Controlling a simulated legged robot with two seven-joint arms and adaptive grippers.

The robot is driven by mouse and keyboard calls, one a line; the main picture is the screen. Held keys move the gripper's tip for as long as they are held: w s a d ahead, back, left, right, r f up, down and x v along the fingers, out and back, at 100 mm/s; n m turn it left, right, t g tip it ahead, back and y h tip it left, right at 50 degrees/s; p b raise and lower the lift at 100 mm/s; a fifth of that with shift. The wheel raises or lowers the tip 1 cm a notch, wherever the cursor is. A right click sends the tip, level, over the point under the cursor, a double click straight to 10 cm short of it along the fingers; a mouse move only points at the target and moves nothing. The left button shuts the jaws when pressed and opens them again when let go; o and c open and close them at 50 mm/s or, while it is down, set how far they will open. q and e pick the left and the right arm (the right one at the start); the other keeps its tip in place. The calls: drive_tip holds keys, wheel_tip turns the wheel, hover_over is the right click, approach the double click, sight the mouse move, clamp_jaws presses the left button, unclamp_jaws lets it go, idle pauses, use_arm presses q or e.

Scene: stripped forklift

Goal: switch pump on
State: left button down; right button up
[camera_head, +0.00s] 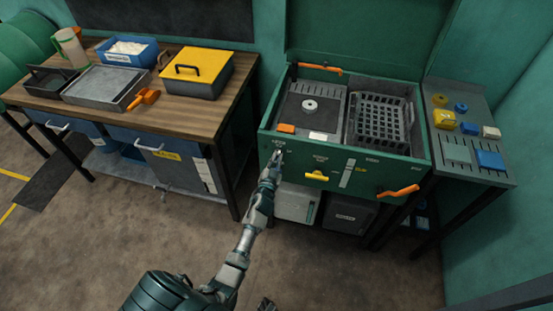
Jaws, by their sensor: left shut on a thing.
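A green washing machine (340,155) with an open top stands against the wall. Its front panel carries small labels, a yellow handle (317,176), a pale upright strip (347,173) and an orange lever (398,191) at the right. My left gripper (276,157) is at the left part of this panel, just below a small label. It is shut on a small switch there, which the fingers mostly hide; I cannot read its position. A small dark piece at the bottom edge (267,304) looks like the tip of my right gripper; its jaws are unclear.
A wooden workbench (190,115) at the left holds a yellow-lidded box (197,70), trays and a blue bin (127,51). A grey side shelf (468,135) at the right holds small coloured blocks. The floor in front is clear.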

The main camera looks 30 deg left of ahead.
use_arm(q)
drive_tip(key=m, duration=1)
drive_tip(key=shift+d+f, duration=0.2)
drive_tip(key=shift+f, duration=0.05)
use_arm(e)
drive_tip(key=shift+s+r, duration=0.15)
drive_tip(key=shift+r, duration=0.25)
drive_tip(key=shift+w+r, duration=0.1)
drive_tip(key=shift+w, duration=0.15)
use_arm(q)
drive_tip(key=c, duration=1.2)
unclamp_jaws()
drive_tip(key=shift+f, duration=0.1)
drive_tip(key=shift+c, duration=0.2)
use_arm(e)
drive_tip(key=shift+w, duration=0.15)
